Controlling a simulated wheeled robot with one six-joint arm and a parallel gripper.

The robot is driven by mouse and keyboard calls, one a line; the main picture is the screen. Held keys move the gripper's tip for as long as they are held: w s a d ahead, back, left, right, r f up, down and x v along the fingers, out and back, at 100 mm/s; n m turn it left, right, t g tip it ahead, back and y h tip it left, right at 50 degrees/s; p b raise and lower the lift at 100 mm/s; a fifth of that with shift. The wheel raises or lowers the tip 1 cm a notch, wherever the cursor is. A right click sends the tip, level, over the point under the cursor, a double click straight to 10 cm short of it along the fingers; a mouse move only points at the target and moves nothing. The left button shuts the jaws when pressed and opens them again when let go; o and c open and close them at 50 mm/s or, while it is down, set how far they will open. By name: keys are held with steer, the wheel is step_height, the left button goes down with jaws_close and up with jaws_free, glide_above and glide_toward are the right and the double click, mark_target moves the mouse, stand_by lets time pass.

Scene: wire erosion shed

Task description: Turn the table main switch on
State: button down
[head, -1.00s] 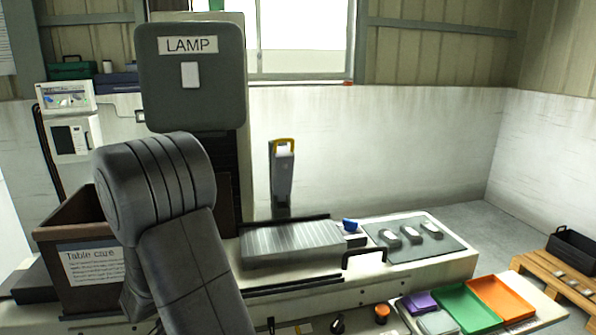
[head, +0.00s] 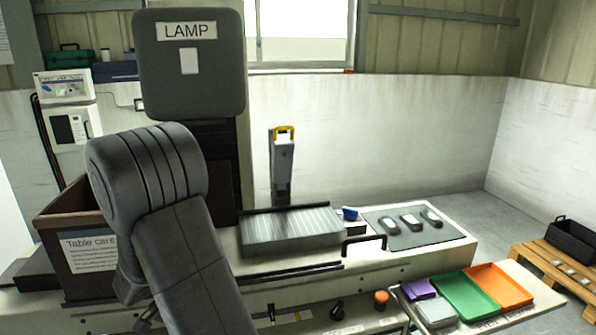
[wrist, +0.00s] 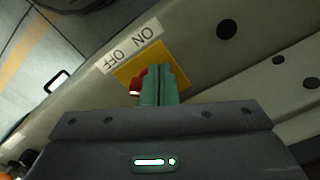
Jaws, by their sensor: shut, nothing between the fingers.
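The main switch shows in the wrist view as a red handle (wrist: 136,82) with a pale end. It sits at a yellow plate (wrist: 179,59) on the grey machine front. A white label (wrist: 132,48) beside the plate reads ON and OFF, upside down in this view, with ON to the right. My gripper (wrist: 155,68) is shut and empty, its teal fingers over the plate just right of the red handle. The fingers hide part of the switch, and I cannot tell whether they touch it. In the head view the switch and my gripper are not visible.
A grey lamp panel (head: 214,82) stands behind my arm. The machine table holds a ribbed block (head: 290,230) and a dark mat (head: 440,234) with several small parts. An orange knob (head: 381,297) and a black knob (head: 337,309) are on the front. Coloured trays (head: 463,296) lie at right.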

steer(key=shift+s+a, duration=0.1)
steer(key=shift+a, duration=0.05)
steer(key=shift+s+a, duration=0.15)
steer(key=shift+s, duration=0.05)
step_height(320, 180, up, 6)
steer(key=p, duration=0.4)
stand_by(0.4)
steer(key=d+f+b, duration=0.1)
steer(key=f+b, duration=0.1)
steer(key=s+d+f+b, duration=0.1)
steer(key=f+b, duration=0.1)
steer(key=d+f+b, duration=0.1)
steer(key=f, duration=0.1)
steer(key=shift+s+d+b, duration=0.1)
steer(key=shift+s+b, duration=0.05)
steer(key=shift+b, duration=0.25)
stand_by(0.3)
